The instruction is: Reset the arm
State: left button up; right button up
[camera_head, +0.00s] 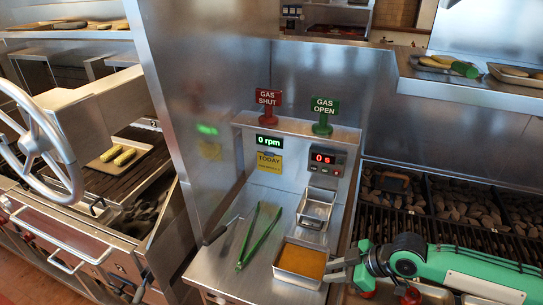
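My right arm (470,270), green and black, comes in from the right edge. Its gripper (338,268) is at the right side of a small metal pan of orange-brown sauce (301,261). The two grey fingers look apart, with nothing seen between them. Whether they touch the pan's rim I cannot tell. My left gripper and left arm are out of view.
Green tongs (260,236) lie on the steel counter (222,262), with a dark-handled tool (220,231) to their left. An empty metal pan (315,208) stands behind the sauce pan. A charcoal grill (450,205) is at right, a handwheel (35,145) at left.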

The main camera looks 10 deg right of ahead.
jog(key=s+a+f+m+h, duration=0.1)
jog(key=s+a+f, duration=0.4)
jog(key=s+a, duration=0.3)
jog(key=s+d+f+m+g+h, duration=0.25)
jog(key=s+d+m+h, duration=0.3)
jog(key=s+m, duration=0.4)
notch_tip(320, 180, down, 31)
jog(key=a+n+b, duration=0.1)
jog(key=s+d+f+g+b, duration=0.1)
jog(key=s+d+f+g, duration=0.1)
jog(key=s+f, duration=1.8)
notch_tip(320, 180, down, 3)
jog(key=shift+d+r+h, duration=0.2)
jog(key=shift+d+h, duration=0.15)
jog(key=shift+d, duration=0.35)
